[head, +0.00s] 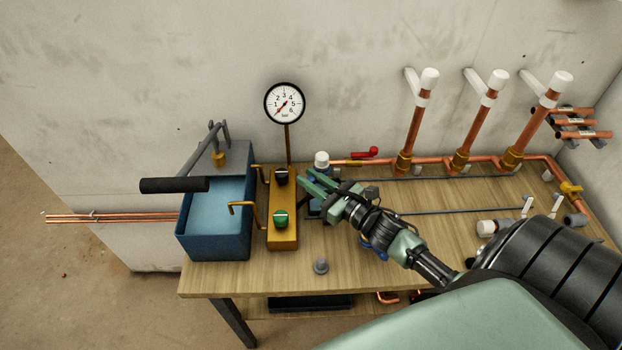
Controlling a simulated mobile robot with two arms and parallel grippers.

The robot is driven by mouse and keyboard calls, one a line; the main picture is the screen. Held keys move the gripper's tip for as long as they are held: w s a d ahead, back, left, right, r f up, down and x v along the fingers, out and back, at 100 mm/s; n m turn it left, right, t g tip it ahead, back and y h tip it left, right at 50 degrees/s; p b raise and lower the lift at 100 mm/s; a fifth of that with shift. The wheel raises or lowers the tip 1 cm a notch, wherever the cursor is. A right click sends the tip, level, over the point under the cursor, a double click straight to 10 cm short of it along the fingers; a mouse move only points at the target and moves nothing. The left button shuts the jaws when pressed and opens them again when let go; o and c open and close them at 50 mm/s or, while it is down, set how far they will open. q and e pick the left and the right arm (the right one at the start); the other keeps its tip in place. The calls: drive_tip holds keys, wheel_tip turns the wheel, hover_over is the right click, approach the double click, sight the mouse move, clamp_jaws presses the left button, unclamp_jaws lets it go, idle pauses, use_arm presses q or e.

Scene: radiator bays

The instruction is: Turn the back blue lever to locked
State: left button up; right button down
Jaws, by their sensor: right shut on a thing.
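My right gripper (305,184) reaches in from the lower right, over the bench just right of the brass block. It is shut on what appears to be the back blue lever (313,208); only a small dark blue patch shows beside the fingers, so its angle cannot be told. Another blue part (380,254), perhaps the front lever, shows below my right wrist, mostly covered by the arm. My left gripper is not in view.
A blue tank (214,248) with a black-handled pump arm stands at left. The brass block (283,237) has a black and a green knob, with a gauge (285,103) above. A red lever (366,153) and copper pipes line the back. A grey knob (320,266) stands near the front.

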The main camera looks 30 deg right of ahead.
idle(0.7)
drive_tip(key=shift+s+d+f+n+y+b, duration=0.2)
drive_tip(key=shift+n+y+b, duration=0.2)
drive_tip(key=shift+y+b, duration=0.25)
drive_tip(key=d+n+g+y+b, duration=0.1)
drive_tip(key=n+g+y+b, duration=0.1)
drive_tip(key=b, duration=0.2)
drive_tip(key=s+n+g+y+b, duration=0.1)
drive_tip(key=n+g+y+b, duration=0.1)
drive_tip(key=y+b, duration=0.1)
drive_tip(key=s+d+n+g+y+b, duration=0.1)
drive_tip(key=n+g+y+b, duration=0.1)
drive_tip(key=b, duration=0.4)
drive_tip(key=shift+s+d+r+n+y, duration=0.2)
drive_tip(key=shift+d+n+y, duration=0.1)
drive_tip(key=shift+y, duration=0.45)
drive_tip(key=c, duration=1.3)
unclamp_jaws()
drive_tip(key=shift+o, duration=0.2)
